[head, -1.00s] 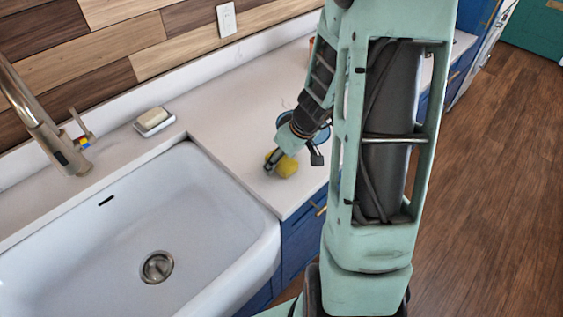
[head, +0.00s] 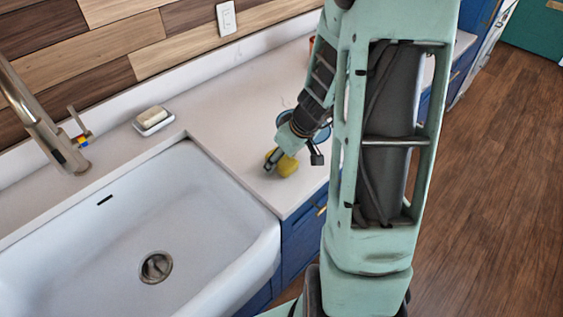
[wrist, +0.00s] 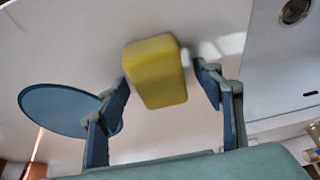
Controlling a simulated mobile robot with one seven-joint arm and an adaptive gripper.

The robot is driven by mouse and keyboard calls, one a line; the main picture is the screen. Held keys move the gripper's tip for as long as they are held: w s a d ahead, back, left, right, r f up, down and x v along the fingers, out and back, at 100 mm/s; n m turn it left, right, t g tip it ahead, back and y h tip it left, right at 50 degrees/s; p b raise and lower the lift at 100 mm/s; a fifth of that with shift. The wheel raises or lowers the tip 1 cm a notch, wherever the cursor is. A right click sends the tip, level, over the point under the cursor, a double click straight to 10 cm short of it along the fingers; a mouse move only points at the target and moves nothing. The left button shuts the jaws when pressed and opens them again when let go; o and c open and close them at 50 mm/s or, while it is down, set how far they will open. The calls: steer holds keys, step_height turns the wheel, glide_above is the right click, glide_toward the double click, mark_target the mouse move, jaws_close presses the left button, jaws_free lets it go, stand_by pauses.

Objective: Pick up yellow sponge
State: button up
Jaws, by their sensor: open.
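The yellow sponge (head: 287,166) lies on the white counter just right of the sink, partly hidden behind my gripper (head: 270,163) in the head view. In the wrist view the sponge (wrist: 156,72) sits between and slightly beyond the two fingers of my gripper (wrist: 163,80). The fingers are spread apart. The left finger is close to the sponge's side, and I cannot tell whether it touches. A gap shows between the sponge and the right finger.
A blue round plate or dish (wrist: 60,108) is beside the sponge on the counter, partly behind my arm in the head view. The white sink (head: 90,230) with its drain is at left. A soap dish with soap (head: 152,119) stands at the back, near the faucet (head: 45,125).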

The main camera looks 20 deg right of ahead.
steer(key=shift+f, duration=0.1)
stand_by(0.4)
steer(key=c, duration=1)
steer(key=shift+s, duration=0.1)
steer(key=shift+c, duration=0.2)
steer(key=shift+r+p, duration=0.2)
steer(key=shift+p, duration=0.1)
